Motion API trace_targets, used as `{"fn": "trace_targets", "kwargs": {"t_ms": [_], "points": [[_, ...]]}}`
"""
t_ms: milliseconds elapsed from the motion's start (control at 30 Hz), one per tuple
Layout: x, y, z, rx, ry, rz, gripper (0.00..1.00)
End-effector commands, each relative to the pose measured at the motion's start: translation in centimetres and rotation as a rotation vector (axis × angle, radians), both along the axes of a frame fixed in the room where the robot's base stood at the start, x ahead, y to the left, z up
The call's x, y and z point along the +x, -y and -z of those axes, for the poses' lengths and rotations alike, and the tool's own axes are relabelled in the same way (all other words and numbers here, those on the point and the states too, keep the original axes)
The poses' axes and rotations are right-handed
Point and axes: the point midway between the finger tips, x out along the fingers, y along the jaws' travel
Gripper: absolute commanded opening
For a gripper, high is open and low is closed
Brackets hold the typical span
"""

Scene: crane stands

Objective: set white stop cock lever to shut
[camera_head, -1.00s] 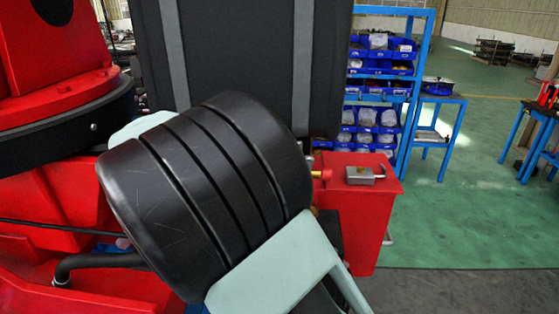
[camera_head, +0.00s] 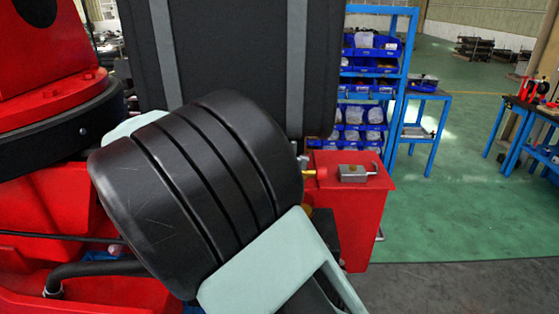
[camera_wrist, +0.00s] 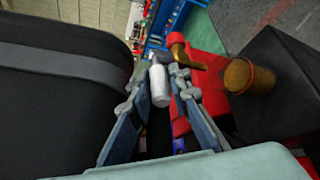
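The white stop cock lever (camera_wrist: 160,84) shows in the wrist view as a short white cylinder beside a brass fitting (camera_wrist: 181,54). My gripper (camera_wrist: 159,76) is open, with one finger on each side of the lever. A gap seems to remain on both sides; I cannot tell whether either finger touches it. In the head view my black and pale green arm part hides the gripper, and the lever cannot be clearly made out there. A bit of brass fitting (camera_head: 309,173) shows beside the red box.
A black panel with grey straps (camera_head: 225,60) stands close on the left of the gripper. A brass cylinder (camera_wrist: 250,78) and a dark block (camera_wrist: 283,70) are on its right. A padlock (camera_head: 352,173) lies on the red box (camera_head: 345,220). Blue shelving (camera_head: 401,100) stands behind.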

Motion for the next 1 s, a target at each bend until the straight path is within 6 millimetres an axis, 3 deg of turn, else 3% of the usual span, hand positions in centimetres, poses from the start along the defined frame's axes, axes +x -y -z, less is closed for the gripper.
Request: {"fn": "trace_targets", "kwargs": {"t_ms": [100,467,1000], "points": [[0.0,0.0,0.0,0.000,0.000,0.000,0.32],[-0.1,-0.4,-0.1,0.000,0.001,-0.001,0.32],[-3.1,-6.6,-1.6,-0.001,0.000,-0.001,0.32]]}}
